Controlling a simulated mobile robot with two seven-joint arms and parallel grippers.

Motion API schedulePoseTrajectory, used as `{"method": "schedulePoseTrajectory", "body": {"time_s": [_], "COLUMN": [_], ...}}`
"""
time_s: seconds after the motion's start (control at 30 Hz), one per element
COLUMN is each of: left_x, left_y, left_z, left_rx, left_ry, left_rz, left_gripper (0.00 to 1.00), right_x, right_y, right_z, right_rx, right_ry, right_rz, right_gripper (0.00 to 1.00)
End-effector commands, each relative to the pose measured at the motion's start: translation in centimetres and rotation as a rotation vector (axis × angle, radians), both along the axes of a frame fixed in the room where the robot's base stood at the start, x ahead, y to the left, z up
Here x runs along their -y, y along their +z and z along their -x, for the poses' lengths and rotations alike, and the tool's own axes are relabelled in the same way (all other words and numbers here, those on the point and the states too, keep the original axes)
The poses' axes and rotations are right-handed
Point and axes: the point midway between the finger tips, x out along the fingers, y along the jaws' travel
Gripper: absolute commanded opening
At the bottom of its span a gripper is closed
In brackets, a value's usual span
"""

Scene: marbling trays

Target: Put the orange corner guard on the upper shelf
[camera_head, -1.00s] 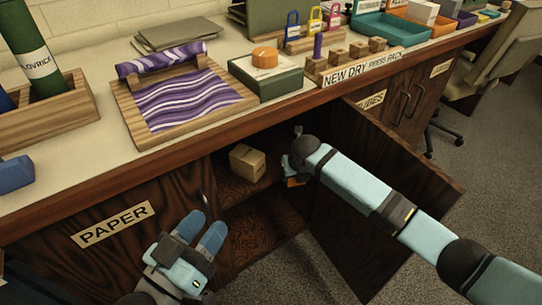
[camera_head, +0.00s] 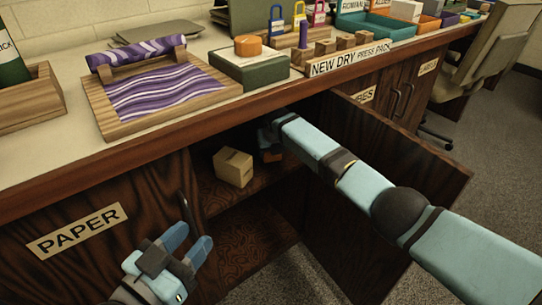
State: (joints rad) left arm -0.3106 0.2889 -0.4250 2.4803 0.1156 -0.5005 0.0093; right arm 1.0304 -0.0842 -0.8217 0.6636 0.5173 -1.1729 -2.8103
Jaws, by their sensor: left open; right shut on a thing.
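The cupboard below the counter stands open, with an upper shelf (camera_head: 222,198) inside. My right arm reaches into it, and my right gripper (camera_head: 269,150) is shut at the shelf's height, in shadow. A small dark orange piece, seemingly the orange corner guard (camera_head: 271,156), shows at its fingers, right of a cardboard box. Most of it is hidden, and I cannot tell whether it touches the shelf. My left gripper (camera_head: 188,243) is open and empty, in front of the closed door labelled PAPER.
The cardboard box (camera_head: 233,167) sits on the upper shelf. The open door (camera_head: 385,150) stands out on the right, close to my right arm. The lower compartment (camera_head: 250,245) looks empty. The counter above holds a marbling tray (camera_head: 108,125) and a green box (camera_head: 262,75).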

Motion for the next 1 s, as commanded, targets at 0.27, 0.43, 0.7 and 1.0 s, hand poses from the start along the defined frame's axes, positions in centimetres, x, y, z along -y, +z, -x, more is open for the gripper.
{"method": "schedulePoseTrajectory", "body": {"time_s": [0.27,0.43,0.7,1.0], "left_x": [-0.3,-0.2,-0.2,0.0], "left_y": [0.6,0.3,0.0,1.6], "left_z": [-0.5,-0.4,-0.2,-0.2], "left_rx": [0.061,0.054,0.044,0.001], "left_ry": [0.001,0.002,0.003,-0.007], "left_rz": [-0.028,-0.028,-0.024,0.005], "left_gripper": [0.43,0.43,0.43,0.43], "right_x": [0.0,0.0,0.0,0.1], "right_y": [-0.9,-1.1,-1.1,0.5], "right_z": [0.0,0.0,0.0,0.3], "right_rx": [0.001,0.001,0.001,0.001], "right_ry": [0.000,0.000,0.000,0.001], "right_rz": [0.000,0.000,0.000,0.000], "right_gripper": [0.41,0.70,0.89,0.89]}}
